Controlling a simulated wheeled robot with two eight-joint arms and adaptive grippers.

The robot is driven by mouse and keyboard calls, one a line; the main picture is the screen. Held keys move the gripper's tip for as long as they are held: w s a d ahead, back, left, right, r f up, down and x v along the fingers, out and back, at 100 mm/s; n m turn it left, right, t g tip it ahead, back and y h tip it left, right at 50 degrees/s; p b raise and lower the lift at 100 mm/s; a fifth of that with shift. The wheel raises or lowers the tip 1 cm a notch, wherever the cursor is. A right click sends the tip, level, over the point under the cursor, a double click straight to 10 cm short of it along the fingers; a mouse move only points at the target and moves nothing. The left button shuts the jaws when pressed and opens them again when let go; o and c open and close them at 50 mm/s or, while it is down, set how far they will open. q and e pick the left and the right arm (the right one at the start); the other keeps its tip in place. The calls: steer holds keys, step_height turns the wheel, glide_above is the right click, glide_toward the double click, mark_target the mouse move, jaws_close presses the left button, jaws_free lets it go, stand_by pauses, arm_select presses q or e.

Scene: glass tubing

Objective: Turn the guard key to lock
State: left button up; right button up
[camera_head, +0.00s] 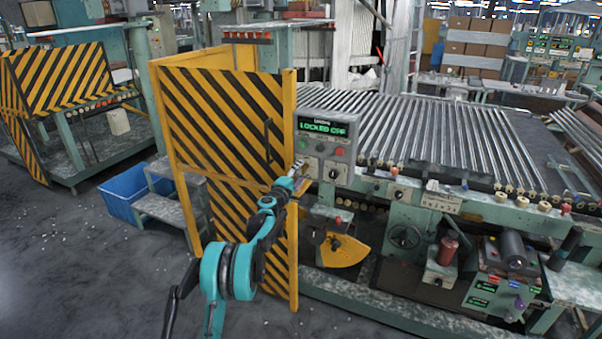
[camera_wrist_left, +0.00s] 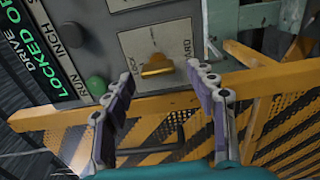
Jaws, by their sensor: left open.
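The guard key (camera_wrist_left: 157,66) is a small brass-yellow piece on a pale plate (camera_wrist_left: 133,42) lettered "LOCK" and partly "GUARD". The plate is on the grey control panel (camera_head: 309,160), whose display (camera_head: 322,129) reads "LOCKED OFF". My left gripper (camera_head: 301,171) is at the panel's lower left in the head view and hides the key there. In the left wrist view this gripper (camera_wrist_left: 161,73) is open, with one finger on each side of the key. I see a gap between the fingers and the key. My right gripper is not in view.
The yellow-black striped guard door (camera_head: 222,130) stands left of the panel, beside my left arm. A green button (camera_wrist_left: 96,86) sits near the key plate. The roller bed (camera_head: 440,130) extends right. A blue bin (camera_head: 122,204) and clear floor (camera_head: 90,270) are at left.

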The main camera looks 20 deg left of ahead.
arm_select(q)
steer(key=s, duration=1)
steer(key=shift+s, duration=0.25)
